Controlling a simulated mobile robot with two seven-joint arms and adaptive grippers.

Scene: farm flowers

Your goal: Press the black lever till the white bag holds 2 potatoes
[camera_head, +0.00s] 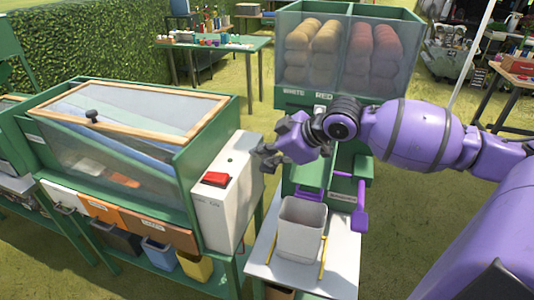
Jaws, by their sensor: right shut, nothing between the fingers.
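The white bag (301,228) stands open at the top on a pale stand at the lower middle; its inside looks pale, and I cannot make out any potato in it. Behind it is the green dispenser (292,98) with clear-fronted bins marked WHITE and RED, holding rounded tan and reddish produce. A purple handle-like part (361,208) sits beside the bag on the right. I cannot make out a black lever. My right gripper (268,157) is shut and empty, left of the dispenser and above the bag's level. My left gripper is not in view.
A white box with a red button (215,179) stands close left of my right gripper. A green cabinet (188,180) with a glazed, wood-framed lid is at the left. A green table (226,48) with small items is at the back. Grass lies between them.

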